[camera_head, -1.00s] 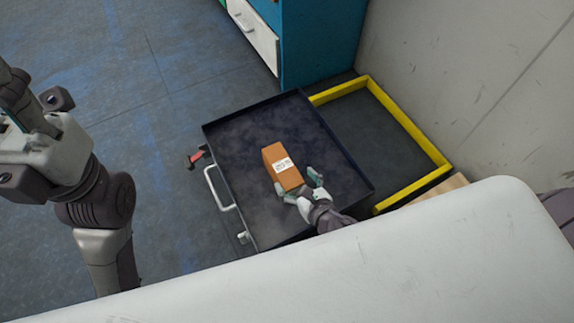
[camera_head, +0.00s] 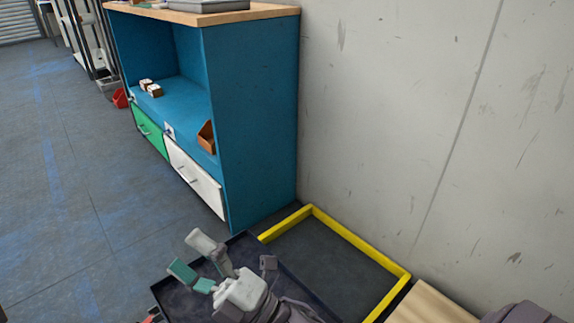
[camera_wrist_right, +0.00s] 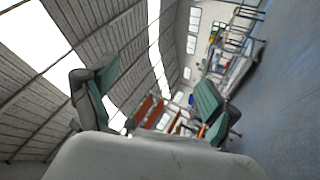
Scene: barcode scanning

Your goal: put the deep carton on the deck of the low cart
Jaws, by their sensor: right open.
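The dark deck of the low cart (camera_head: 181,302) shows in part at the bottom of the head view, beside the yellow-edged floor bay. My right gripper (camera_head: 190,257) is raised in front of the deck and covers part of it. Its fingers are apart with nothing held between them; in the right wrist view the open gripper (camera_wrist_right: 152,88) points out into the hall. The carton does not show now; it is hidden or below the head view's edge. My left gripper is not in view.
A blue cabinet (camera_head: 250,130) with green and white drawers stands behind the cart. A yellow frame (camera_head: 360,245) borders a floor area on the right, against the grey wall (camera_head: 400,100). A tan box or board (camera_head: 430,306) lies at the bottom right. Floor on the left is clear.

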